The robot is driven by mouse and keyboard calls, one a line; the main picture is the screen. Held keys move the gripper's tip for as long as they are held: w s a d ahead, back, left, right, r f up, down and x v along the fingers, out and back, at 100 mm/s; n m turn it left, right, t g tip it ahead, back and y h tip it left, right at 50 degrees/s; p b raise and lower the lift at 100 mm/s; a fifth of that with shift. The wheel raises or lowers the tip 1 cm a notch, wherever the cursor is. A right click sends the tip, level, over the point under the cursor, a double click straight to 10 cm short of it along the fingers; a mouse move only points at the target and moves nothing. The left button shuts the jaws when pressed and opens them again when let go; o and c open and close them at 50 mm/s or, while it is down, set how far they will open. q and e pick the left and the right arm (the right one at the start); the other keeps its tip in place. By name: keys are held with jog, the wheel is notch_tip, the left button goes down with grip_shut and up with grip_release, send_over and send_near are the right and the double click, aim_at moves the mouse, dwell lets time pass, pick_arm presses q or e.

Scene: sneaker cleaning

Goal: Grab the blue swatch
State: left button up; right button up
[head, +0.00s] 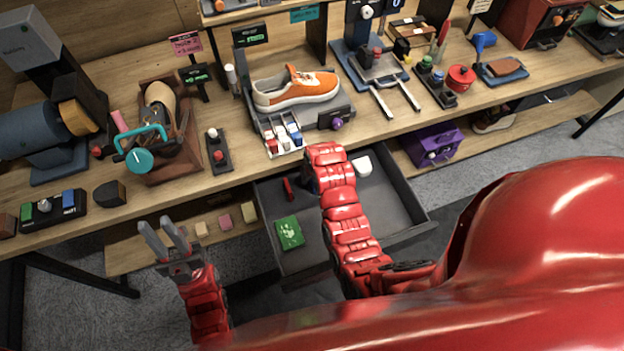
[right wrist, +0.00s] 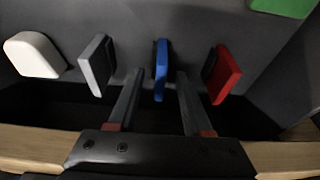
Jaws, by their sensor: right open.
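The blue swatch (right wrist: 161,66) is a thin upright piece in the dark drawer, seen in the right wrist view between my right gripper's fingertips. My right gripper (right wrist: 158,82) is open, with one finger on each side of the swatch and visible gaps. In the head view the blue swatch and right gripper are hidden behind my red right arm. A grey swatch (right wrist: 97,65) stands left of the blue one and a red swatch (right wrist: 222,75) right of it. My left gripper (head: 164,232) is open and empty, left of the drawer.
The open drawer (head: 405,228) also holds a white piece (right wrist: 34,55) and a green piece (head: 289,232). The wooden workbench (head: 215,190) above carries an orange sneaker (head: 298,88), a purple-knobbed stand, and several tools. A purple box (head: 437,145) sits on the lower shelf.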

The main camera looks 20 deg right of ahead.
jog(key=shift+f, duration=0.15)
grip_shut()
dwell(0.6)
